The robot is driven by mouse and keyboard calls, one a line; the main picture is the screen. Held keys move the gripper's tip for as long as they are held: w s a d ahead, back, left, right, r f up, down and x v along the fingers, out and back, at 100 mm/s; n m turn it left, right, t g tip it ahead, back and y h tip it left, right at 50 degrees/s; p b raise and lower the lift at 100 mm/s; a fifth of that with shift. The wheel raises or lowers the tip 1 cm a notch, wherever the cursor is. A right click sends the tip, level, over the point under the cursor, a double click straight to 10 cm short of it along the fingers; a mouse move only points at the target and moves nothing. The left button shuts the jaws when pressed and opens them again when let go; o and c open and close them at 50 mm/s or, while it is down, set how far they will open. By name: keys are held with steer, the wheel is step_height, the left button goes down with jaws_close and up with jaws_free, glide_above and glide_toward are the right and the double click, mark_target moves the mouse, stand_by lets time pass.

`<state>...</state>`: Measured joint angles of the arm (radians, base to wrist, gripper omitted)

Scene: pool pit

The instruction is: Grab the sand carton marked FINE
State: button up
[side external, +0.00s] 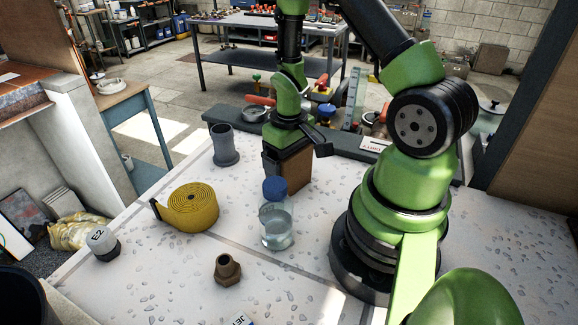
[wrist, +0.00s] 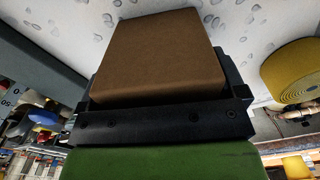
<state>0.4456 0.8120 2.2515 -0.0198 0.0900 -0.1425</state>
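A plain brown carton (side external: 296,172) stands upright on the pale speckled slab, behind the water bottle. Its brown top fills the middle of the wrist view (wrist: 160,58). My gripper (side external: 297,160) points down over the carton, with one black finger on each side of it. The fingers look spread, the left one close against the carton and the right one seemingly a little apart. In the wrist view the fingers (wrist: 168,85) flank the carton low down, where contact is hard to see. No FINE marking shows on the visible faces.
A bottle with a blue cap (side external: 277,218) stands close in front of the carton. The slab's front middle is fairly clear.

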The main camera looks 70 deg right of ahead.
steer(key=c, duration=0.6)
